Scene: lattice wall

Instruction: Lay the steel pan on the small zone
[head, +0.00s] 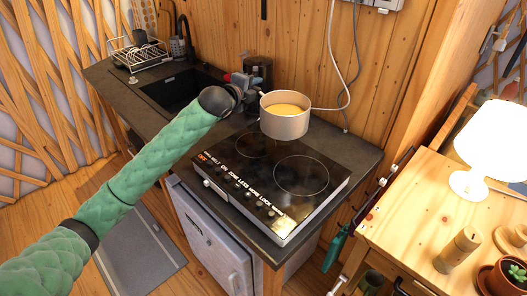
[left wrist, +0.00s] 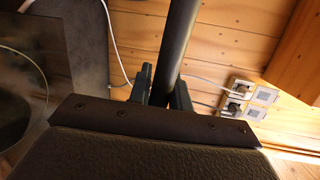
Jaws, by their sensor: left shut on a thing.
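The steel pan (head: 285,124), with yellow contents, is upright and seems raised above the back edge of the black hob (head: 222,166). My left gripper (head: 241,92) is shut on its handle, left of the pan body. In the left wrist view the dark handle (left wrist: 181,42) runs up between the two fingers (left wrist: 161,88); the pan body is out of that view. The hob has two ringed zones. The back-left ring (head: 254,148), which looks the smaller, is partly hidden by the pan. The front-right ring (head: 301,176) is bare. My right gripper is not in view.
A dark sink (head: 180,92) and a dish rack (head: 138,57) are at the back left. Small items stand behind my left gripper. A wooden table (head: 405,222) with a lit lamp (head: 490,140) is on the right. The hob's top carries no other cookware.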

